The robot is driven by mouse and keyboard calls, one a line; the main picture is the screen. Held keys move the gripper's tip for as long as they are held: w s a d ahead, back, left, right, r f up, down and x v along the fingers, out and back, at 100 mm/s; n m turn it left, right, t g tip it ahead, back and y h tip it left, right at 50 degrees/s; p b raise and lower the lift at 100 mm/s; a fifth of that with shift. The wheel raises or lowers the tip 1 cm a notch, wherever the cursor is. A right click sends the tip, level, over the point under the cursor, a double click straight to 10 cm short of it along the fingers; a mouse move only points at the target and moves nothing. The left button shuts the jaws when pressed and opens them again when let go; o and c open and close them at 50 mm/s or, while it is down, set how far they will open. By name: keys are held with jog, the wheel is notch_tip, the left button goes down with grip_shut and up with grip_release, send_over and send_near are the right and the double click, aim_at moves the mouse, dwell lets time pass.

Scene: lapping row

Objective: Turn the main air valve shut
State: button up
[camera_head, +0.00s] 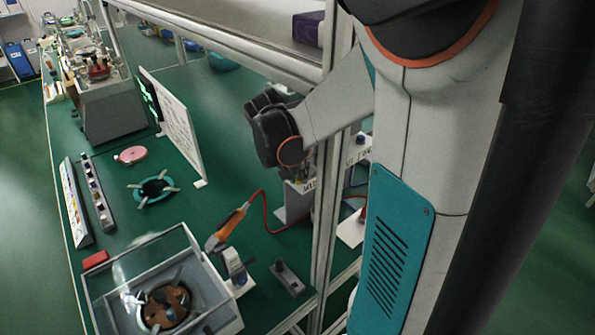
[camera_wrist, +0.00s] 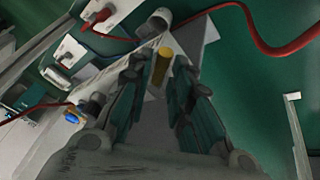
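In the wrist view, a short yellow cylinder (camera_wrist: 162,66) stands out from a grey block between the tips of my gripper (camera_wrist: 160,75). It looks like a valve handle, but I cannot read a label on it there. The two dark green, jointed fingers are spread, one on each side of it, with small gaps, and I cannot tell whether either touches. In the head view, my dark wrist (camera_head: 277,130) is above a grey stand with a partly hidden label plate (camera_head: 303,186). My fingers and the valve are mostly hidden there.
A grey frame post (camera_head: 325,200) stands close to the right of my wrist. A red hose (camera_head: 264,215) runs to an orange-handled tool (camera_head: 230,222). A white panel (camera_head: 178,125) stands to the left. A clear-walled box (camera_head: 215,315) is at the front.

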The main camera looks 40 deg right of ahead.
jog(key=v, duration=0.7)
jog(key=shift+r, duration=0.25)
jog(key=shift+s+a, duration=0.1)
